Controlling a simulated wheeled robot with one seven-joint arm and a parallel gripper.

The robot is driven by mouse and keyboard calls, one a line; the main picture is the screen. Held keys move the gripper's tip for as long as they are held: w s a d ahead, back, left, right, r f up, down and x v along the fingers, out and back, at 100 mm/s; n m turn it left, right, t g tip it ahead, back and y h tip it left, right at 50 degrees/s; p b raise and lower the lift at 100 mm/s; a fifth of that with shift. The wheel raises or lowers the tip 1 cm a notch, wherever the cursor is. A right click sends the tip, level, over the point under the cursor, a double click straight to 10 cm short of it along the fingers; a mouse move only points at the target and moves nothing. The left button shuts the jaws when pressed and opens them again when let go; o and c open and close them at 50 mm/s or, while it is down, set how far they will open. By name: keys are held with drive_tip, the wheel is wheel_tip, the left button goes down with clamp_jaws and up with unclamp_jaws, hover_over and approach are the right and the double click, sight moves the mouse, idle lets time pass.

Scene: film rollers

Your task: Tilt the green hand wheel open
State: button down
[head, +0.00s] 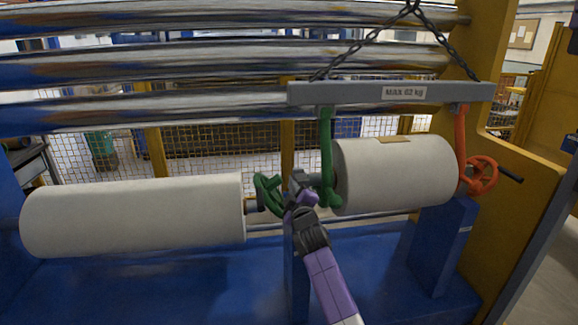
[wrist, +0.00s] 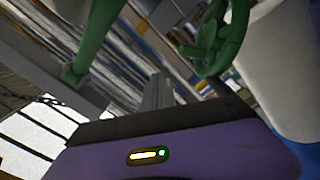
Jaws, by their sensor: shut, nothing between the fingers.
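The green hand wheel (head: 268,194) is between the two white rolls in the head view, just left of my gripper (head: 297,184). In the wrist view the green hand wheel (wrist: 222,38) is at the upper right, apart from the gripper fingers (wrist: 158,92). My gripper is shut and empty. A green hook arm (head: 326,150) hangs from the grey lifting beam (head: 345,93) and runs down beside the right roll; it also shows in the wrist view (wrist: 95,40). Whether my gripper touches the wheel or hook is hard to tell.
A white roll (head: 140,215) lies at the left, and another white roll (head: 395,172) hangs at the right. An orange hook (head: 461,140) and orange hand wheel (head: 482,175) are at its far end. Chains (head: 350,52) hold the beam. Shiny rollers (head: 180,58) run behind.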

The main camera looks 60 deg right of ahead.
drive_tip(key=s+d+p+v, duration=0.1)
drive_tip(key=p+v, duration=0.2)
drive_tip(key=v, duration=0.6)
idle(0.8)
idle(0.4)
drive_tip(key=s+a+m+t+y, duration=0.2)
drive_tip(key=s+a+t+y, duration=0.15)
drive_tip(key=a, duration=0.95)
drive_tip(key=s+a+m+t+y, duration=0.15)
drive_tip(key=s+a, duration=0.35)
drive_tip(key=a, duration=0.7)
drive_tip(key=s+a+f+n+g+y, duration=0.1)
drive_tip(key=s+a+y, duration=0.7)
drive_tip(key=s+a, duration=1)
drive_tip(key=s+f+n, duration=0.1)
drive_tip(key=s+f, duration=0.1)
drive_tip(key=shift+s+g+y, duration=0.4)
